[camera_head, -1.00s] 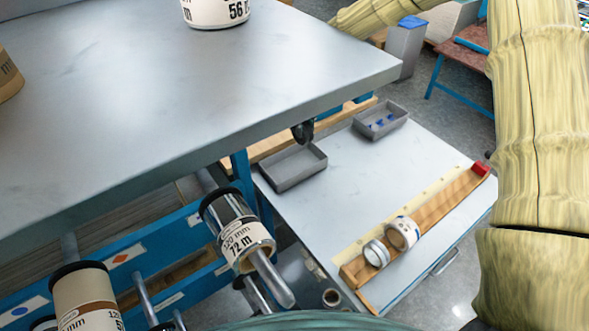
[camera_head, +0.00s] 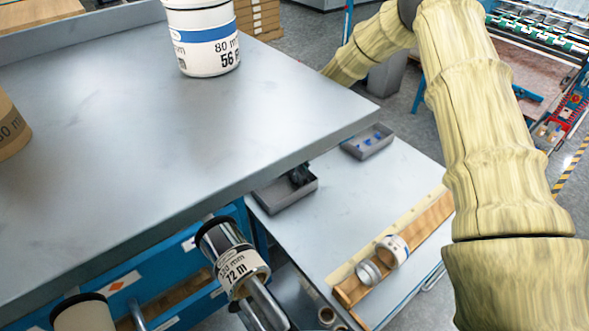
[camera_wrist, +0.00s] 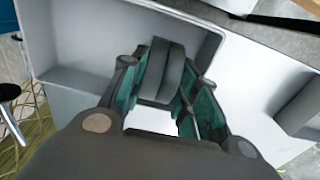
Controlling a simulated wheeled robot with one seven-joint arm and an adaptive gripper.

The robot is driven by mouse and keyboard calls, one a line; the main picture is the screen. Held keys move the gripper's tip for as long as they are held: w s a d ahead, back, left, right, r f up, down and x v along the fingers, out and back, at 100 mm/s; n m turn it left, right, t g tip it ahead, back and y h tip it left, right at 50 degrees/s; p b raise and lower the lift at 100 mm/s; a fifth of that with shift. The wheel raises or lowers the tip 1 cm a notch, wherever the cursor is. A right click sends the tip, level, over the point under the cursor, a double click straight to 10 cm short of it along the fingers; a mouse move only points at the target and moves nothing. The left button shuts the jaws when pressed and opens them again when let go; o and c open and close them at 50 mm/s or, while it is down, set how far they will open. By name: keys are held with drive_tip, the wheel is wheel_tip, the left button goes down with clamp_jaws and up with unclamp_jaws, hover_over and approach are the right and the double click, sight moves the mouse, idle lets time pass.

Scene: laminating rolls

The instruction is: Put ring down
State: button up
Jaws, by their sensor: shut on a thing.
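My gripper (camera_wrist: 166,82) is shut on a dark grey ring (camera_wrist: 162,68), which stands on edge between the fingers in the wrist view. The ring is over the inside of a grey open tray (camera_wrist: 75,78); I cannot tell whether it touches the tray floor. In the head view the ring and fingertips show only as a small dark shape (camera_head: 300,174) at the back of the same tray (camera_head: 286,203), partly behind the grey bench edge.
The tray stands on a pale lower table (camera_head: 335,205). A second grey tray (camera_head: 366,143) with blue pieces is beyond it. A wooden rack (camera_head: 420,222) holds a roll and a metallic ring. The upper bench (camera_head: 120,110) overhangs at left, with labelled rolls on it.

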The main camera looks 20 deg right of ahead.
drive_tip(key=shift+r, duration=0.1)
drive_tip(key=shift+s, duration=0.1)
drive_tip(key=shift+f, duration=0.2)
drive_tip(key=o, duration=1)
drive_tip(key=shift+o, duration=0.2)
drive_tip(key=shift+r, duration=0.1)
wheel_tip(320, 180, up, 12)
drive_tip(key=b, duration=0.4)
drive_tip(key=shift+r, duration=0.1)
